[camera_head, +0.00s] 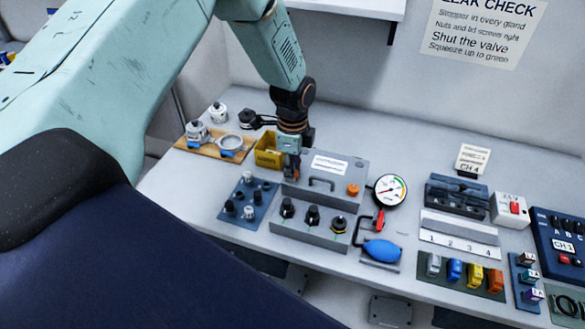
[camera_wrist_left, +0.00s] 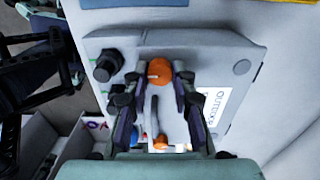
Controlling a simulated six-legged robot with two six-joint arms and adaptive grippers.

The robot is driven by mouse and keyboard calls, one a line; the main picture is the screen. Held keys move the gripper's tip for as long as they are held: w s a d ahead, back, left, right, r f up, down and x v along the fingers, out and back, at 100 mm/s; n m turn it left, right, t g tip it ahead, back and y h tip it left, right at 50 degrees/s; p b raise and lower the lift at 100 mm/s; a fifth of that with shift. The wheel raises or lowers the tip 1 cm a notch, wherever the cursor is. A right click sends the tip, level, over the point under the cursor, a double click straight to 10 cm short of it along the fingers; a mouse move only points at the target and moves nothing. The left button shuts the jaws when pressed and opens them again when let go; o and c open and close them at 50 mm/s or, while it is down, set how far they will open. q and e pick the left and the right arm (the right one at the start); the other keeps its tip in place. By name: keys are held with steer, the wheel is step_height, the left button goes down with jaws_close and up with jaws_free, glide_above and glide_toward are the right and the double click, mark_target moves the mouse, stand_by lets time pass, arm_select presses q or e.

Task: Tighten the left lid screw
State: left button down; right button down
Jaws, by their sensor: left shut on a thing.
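The grey sensor box (camera_head: 340,213) stands on the bench with a lid that has a handle (camera_head: 321,184) and a white label. My left gripper (camera_head: 293,175) points down at the left end of the lid. In the left wrist view its fingertips (camera_wrist_left: 160,76) are shut on the orange left lid screw (camera_wrist_left: 159,70), one on each side. In the head view the fingers mostly hide this screw. The orange right lid screw (camera_head: 353,190) stands clear at the lid's other end. My right gripper is not in the head view.
Black glands (camera_head: 312,214) stick out of the box front. A pressure gauge (camera_head: 389,190) and blue squeeze bulb (camera_head: 382,250) are right of the box. A yellow bin (camera_head: 268,152) stands behind the gripper. A blue tray (camera_head: 247,203) of small fittings lies left.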

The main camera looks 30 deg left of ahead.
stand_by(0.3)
arm_select(q)
steer(key=c, duration=1.1)
jaws_free()
step_height(320, 180, up, 12)
stand_by(0.3)
